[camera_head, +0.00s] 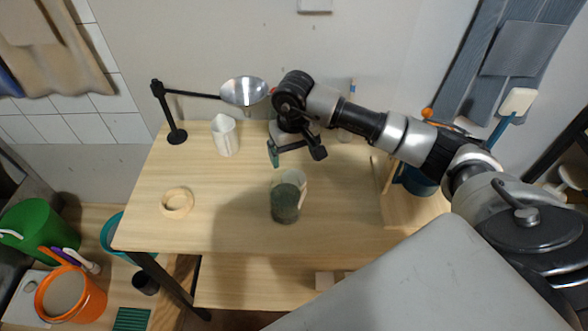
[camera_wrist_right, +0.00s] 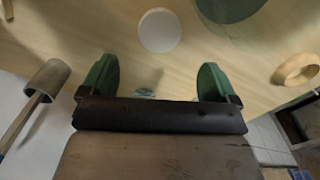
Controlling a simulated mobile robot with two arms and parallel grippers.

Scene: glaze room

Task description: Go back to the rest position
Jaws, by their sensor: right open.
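My right gripper (camera_head: 296,151) is over the far middle of the wooden table (camera_head: 240,235). In the right wrist view its two green fingers (camera_wrist_right: 155,82) stand wide apart, with nothing held between them. A dark green cup (camera_head: 285,206) stands on the table, nearer than the gripper and apart from it. A pale cup (camera_head: 301,180) is just behind the green cup and partly hidden by it. My left gripper is in neither view.
A black stand with a silver bowl-shaped head (camera_head: 245,90) and a white pitcher (camera_head: 225,138) are left of the gripper. A wooden ring (camera_head: 177,202) lies on the table's left. Orange (camera_head: 75,298) and green (camera_head: 40,230) buckets are lower left. The table's front is clear.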

